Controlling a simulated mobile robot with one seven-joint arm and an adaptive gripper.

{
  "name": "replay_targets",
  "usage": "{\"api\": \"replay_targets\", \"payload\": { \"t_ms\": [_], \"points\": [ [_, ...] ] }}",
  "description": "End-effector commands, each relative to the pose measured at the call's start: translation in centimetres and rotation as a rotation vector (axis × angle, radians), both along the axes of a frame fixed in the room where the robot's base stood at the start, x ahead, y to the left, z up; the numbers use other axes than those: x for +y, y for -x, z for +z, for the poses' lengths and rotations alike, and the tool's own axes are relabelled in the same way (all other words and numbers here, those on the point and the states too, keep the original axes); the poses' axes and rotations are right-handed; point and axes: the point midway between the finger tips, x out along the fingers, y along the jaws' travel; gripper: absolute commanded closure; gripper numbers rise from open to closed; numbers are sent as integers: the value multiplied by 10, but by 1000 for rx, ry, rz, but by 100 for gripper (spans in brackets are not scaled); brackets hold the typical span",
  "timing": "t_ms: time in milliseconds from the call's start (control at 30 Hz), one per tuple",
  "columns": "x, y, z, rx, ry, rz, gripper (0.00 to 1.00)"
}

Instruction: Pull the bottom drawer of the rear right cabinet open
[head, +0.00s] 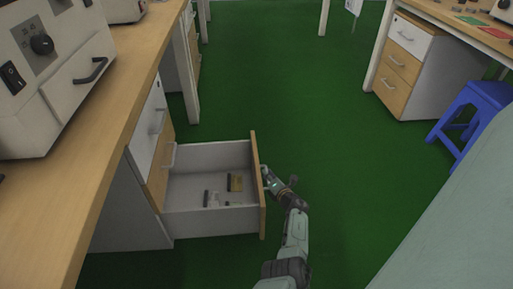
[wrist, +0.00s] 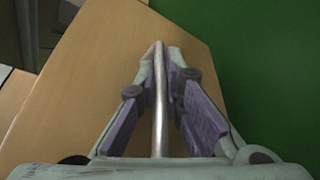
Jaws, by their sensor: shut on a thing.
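The bottom drawer (head: 215,220) of the cabinet under the left bench stands pulled far out, its wooden front (head: 257,185) well away from the cabinet (head: 145,215). Small items lie inside it on the drawer floor. My gripper (head: 268,178) is at the outer face of the drawer front. In the wrist view my gripper (wrist: 161,60) is shut on the metal bar handle (wrist: 160,115), which runs between its two fingers. The wooden drawer front (wrist: 85,80) lies behind the handle. The handle is hidden by my gripper in the head view.
A wooden bench top (head: 105,130) with a white machine (head: 50,70) runs along the left. Another drawer cabinet (head: 420,65) and a blue stool (head: 470,118) stand at the right. Green floor (head: 290,90) is clear between them.

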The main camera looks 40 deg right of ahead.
Motion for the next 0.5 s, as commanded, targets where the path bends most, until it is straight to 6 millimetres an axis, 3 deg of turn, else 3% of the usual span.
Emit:
{"api": "replay_targets", "payload": {
  "t_ms": [500],
  "points": [
    [-10,6,1,0,1,0,100]
  ]
}}
